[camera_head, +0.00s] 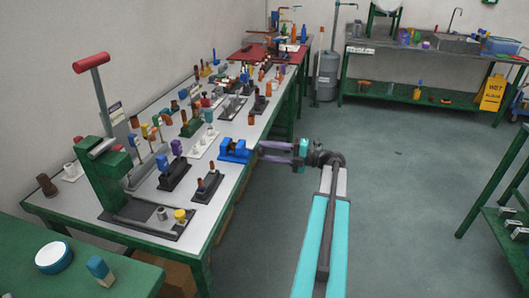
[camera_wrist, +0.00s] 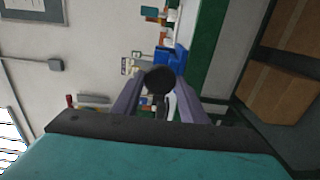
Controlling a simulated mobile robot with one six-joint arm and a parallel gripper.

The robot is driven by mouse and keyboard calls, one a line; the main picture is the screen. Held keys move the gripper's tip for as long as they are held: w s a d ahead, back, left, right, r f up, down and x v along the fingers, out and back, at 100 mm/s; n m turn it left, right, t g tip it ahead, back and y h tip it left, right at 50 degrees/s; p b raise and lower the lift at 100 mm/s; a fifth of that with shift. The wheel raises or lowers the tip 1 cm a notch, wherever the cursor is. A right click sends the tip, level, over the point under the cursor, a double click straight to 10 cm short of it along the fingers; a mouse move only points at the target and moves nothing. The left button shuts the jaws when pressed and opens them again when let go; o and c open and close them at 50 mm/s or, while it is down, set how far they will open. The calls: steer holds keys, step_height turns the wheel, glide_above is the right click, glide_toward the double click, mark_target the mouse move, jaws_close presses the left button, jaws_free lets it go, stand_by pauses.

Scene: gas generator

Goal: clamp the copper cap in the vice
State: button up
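The blue vice (camera_head: 235,151) is fixed at the right edge of the long white-topped bench, and it also shows in the wrist view (camera_wrist: 180,58). My gripper (camera_head: 262,151) is level with the vice, just to its right, past the bench edge. In the wrist view, my gripper's two purple fingers (camera_wrist: 161,82) are shut on a dark round piece (camera_wrist: 160,79), apparently the copper cap seen end-on in shadow. The piece overlaps the vice in that view; the gap between them and the inside of the jaws cannot be made out.
Racks with coloured tools and parts crowd the bench (camera_head: 222,190). A red mat (camera_head: 262,54) lies at the far end. The grey floor (camera_head: 420,180) right of my arm is clear.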

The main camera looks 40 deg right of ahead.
steer(key=c, duration=0.4)
steer(key=shift+m+p, duration=2.8)
steer(key=shift+p, duration=1)
stand_by(1.1)
steer(key=o, duration=1.2)
steer(key=shift+s, duration=0.1)
steer(key=shift+b+v, duration=0.3)
steer(key=shift+v, duration=3.15)
